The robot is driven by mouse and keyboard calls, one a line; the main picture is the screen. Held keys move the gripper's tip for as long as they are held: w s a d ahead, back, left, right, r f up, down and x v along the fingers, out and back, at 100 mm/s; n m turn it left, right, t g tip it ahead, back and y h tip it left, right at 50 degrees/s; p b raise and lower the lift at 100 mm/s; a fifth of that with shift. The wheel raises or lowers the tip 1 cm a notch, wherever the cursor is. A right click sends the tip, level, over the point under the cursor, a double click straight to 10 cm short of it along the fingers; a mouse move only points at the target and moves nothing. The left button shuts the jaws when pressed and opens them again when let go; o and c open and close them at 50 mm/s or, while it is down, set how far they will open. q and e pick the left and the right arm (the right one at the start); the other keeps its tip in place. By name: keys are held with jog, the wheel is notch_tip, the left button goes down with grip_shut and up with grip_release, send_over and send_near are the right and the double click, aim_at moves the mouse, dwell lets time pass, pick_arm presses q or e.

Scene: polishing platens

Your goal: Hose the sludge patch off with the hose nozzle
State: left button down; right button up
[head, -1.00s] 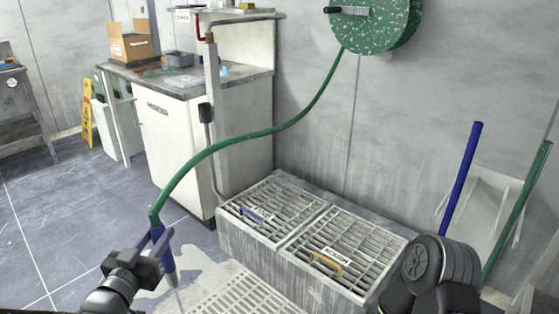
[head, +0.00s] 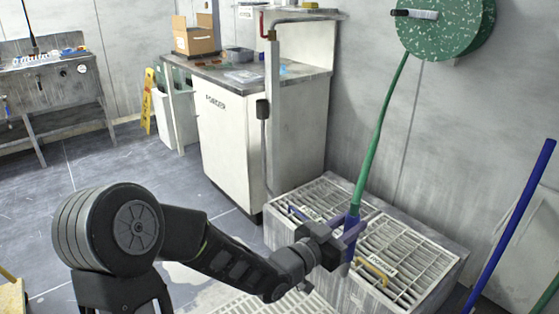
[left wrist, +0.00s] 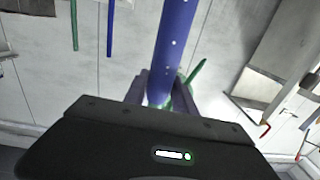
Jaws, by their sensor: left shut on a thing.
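My left gripper (head: 338,242) is shut on the blue hose nozzle (head: 351,226), in front of the grated trough. The nozzle is roughly upright, with the green hose (head: 378,130) leaving its top and running up to the wall reel. In the left wrist view the nozzle (left wrist: 174,45) stands between the two fingers, with a bit of green hose (left wrist: 196,72) behind it. A pale, irregular patch (head: 190,279) lies on the floor, partly hidden by my left arm; I cannot tell whether it is the sludge. My right gripper is not in view.
The trough's grates carry a blue handle and a yellow handle (head: 376,271). A floor grate (head: 262,305) lies in front. The green reel (head: 447,22) hangs on the wall. A blue pole (head: 512,240) leans at right. A white cabinet (head: 245,140) and a sink (head: 50,70) stand behind.

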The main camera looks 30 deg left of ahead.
pick_arm(q)
jog(key=w+a+r+n+y+b, duration=0.1)
jog(key=w+a+n+y+b, duration=0.1)
jog(key=a, duration=0.7)
jog(key=w+a+r+n+y+b, duration=0.2)
jog(key=w+a+y+b, duration=0.1)
jog(key=a, duration=0.6)
jog(key=w+a+r+n+y+b, duration=0.1)
jog(key=a+y, duration=0.4)
jog(key=a, duration=0.5)
jog(key=w+n+b, duration=0.1)
jog(key=w+b, duration=0.1)
jog(key=shift+w+r+n, duration=0.25)
jog(key=shift+w+n, duration=0.15)
